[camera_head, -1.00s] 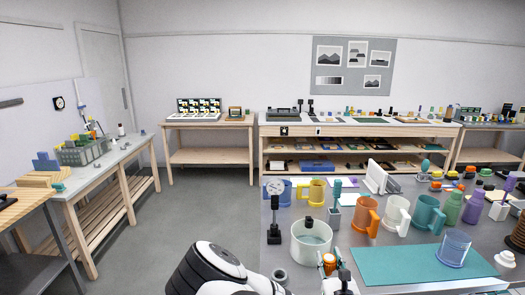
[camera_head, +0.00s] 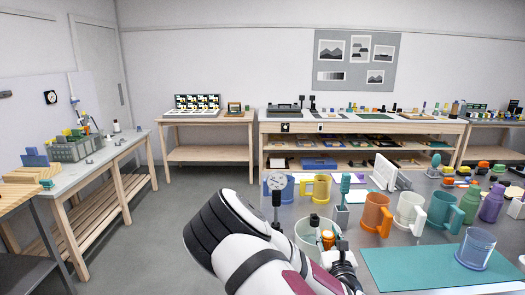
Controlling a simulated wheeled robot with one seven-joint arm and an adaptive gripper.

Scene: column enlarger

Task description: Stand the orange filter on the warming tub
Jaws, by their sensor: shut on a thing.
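The orange filter (camera_head: 328,241) is a small orange piece between the fingers of my gripper (camera_head: 329,234). My gripper is shut on it, at the right side of the white round tub (camera_head: 304,228), which I take for the warming tub. In the picture, the filter overlaps the tub's right rim. I cannot tell whether it touches the tub or is held above it. My arm hides the lower left of the tub. A black-topped piece (camera_head: 314,221) shows at the tub's opening.
A dial gauge on a stand (camera_head: 276,184) is close on the left of the tub. An orange mug (camera_head: 374,214), a white mug (camera_head: 407,212) and a teal mug (camera_head: 443,213) stand to the right. The teal mat (camera_head: 420,266) has free room left of a clear cup (camera_head: 475,247).

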